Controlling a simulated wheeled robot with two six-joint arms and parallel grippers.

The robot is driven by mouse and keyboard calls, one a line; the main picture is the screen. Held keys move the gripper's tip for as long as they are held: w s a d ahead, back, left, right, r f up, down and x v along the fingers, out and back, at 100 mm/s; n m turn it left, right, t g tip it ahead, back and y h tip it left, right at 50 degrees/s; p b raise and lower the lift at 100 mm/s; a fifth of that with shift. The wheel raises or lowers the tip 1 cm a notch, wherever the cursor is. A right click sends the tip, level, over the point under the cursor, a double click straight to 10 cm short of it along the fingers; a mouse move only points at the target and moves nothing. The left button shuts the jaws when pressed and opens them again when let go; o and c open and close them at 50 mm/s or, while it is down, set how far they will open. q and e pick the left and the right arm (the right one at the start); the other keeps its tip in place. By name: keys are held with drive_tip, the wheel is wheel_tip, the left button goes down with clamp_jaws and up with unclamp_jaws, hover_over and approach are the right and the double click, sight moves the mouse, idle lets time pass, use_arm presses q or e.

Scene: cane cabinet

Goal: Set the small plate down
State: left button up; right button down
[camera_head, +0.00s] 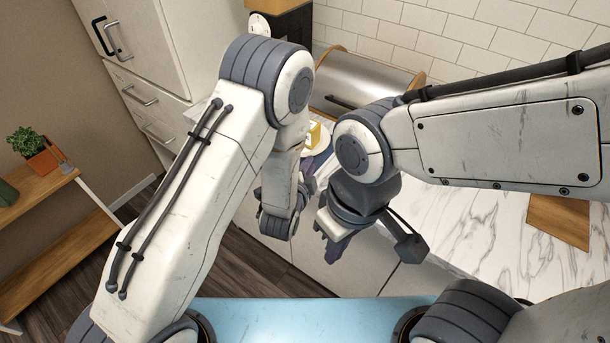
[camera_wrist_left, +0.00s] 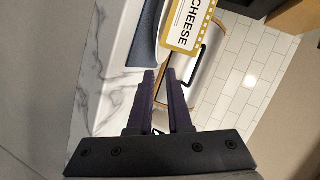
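The small plate (camera_head: 323,152) shows partly in the head view, pale, between my two arms. In the left wrist view the small plate (camera_wrist_left: 147,38) is nearly edge-on, with a blue-grey underside. A yellow and white cheese box (camera_head: 313,133) is on its upper side; the lettering "CHEESE" shows on the box (camera_wrist_left: 190,22) in the left wrist view. My left gripper (camera_head: 314,166) appears shut on the plate's rim, its dark purple fingers (camera_wrist_left: 162,75) close together. My right gripper (camera_head: 328,247) hangs low before the counter front; its finger gap is hidden.
A marble counter (camera_head: 475,225) extends to the right, with a wooden board (camera_head: 560,219) on it. A metal bread bin (camera_head: 365,78) stands behind the plate against the tiled wall (camera_head: 470,30). A white cabinet (camera_head: 150,45) stands at the left.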

use_arm(q)
drive_tip(key=s+d+r+n+g, duration=0.1)
drive_tip(key=s+r+n+g, duration=0.25)
drive_tip(key=s, duration=0.25)
drive_tip(key=s+d+r+n+g, duration=0.1)
drive_tip(key=s+r+n+g, duration=0.1)
drive_tip(key=s+g, duration=0.3)
drive_tip(key=s+a+r+n+g+y, duration=0.1)
drive_tip(key=s+a+r, duration=0.3)
drive_tip(key=s, duration=0.5)
drive_tip(key=s+a+r+n+g+y, duration=0.2)
drive_tip(key=s+a+r+n+g, duration=0.1)
drive_tip(key=s, duration=0.7)
drive_tip(key=shift+a+r+n+g+b, duration=0.35)
drive_tip(key=shift+a+r+g, duration=0.2)
drive_tip(key=shift+a, duration=0.1)
